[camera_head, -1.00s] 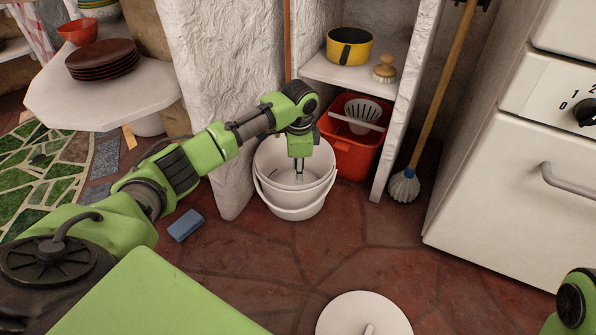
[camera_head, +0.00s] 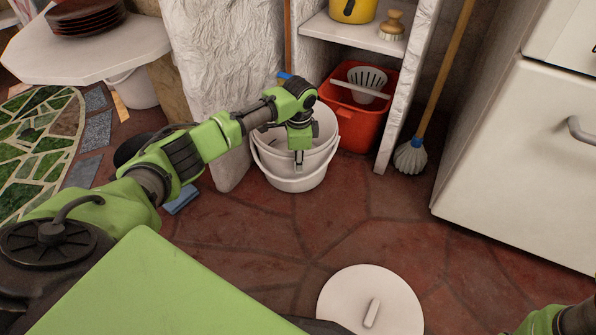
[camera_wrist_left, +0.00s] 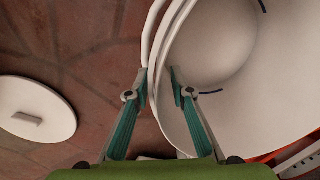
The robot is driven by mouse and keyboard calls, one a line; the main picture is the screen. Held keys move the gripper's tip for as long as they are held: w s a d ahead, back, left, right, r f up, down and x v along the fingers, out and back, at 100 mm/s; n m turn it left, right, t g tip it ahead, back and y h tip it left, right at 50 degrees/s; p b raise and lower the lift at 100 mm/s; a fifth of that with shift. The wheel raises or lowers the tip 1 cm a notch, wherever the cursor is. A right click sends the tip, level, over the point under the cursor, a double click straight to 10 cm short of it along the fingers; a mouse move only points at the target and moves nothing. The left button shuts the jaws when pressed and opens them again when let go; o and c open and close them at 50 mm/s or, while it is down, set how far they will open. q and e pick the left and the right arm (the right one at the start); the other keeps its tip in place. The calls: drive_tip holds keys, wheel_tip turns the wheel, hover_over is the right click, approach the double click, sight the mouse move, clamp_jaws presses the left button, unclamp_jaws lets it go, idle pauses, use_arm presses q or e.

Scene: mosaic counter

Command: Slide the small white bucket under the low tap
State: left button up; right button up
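The white bucket (camera_head: 285,168) stands upright on the red tiled floor, in front of the alcove shelf. Its white handle hangs down around the front. My left gripper (camera_head: 299,165) points down at the bucket's near rim. In the left wrist view the fingers of my left gripper (camera_wrist_left: 160,78) are apart, one outside and one inside the wall of the bucket (camera_wrist_left: 245,110), with the rim running between them. Contact with the rim cannot be told. No tap is in view. At the lower right of the head view only part of my right arm shows; its gripper is out of frame.
A white round lid (camera_head: 345,300) lies on the floor in front. A red bin (camera_head: 362,125) stands right behind the bucket. A mop (camera_head: 411,156) leans beside the white stove (camera_head: 510,165). A blue sponge (camera_head: 181,201) lies left.

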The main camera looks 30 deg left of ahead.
use_arm(q)
drive_tip(key=shift+w+f+b, duration=0.1)
drive_tip(key=shift+f+b, duration=0.3)
drive_tip(key=shift+f, duration=0.5)
clamp_jaws()
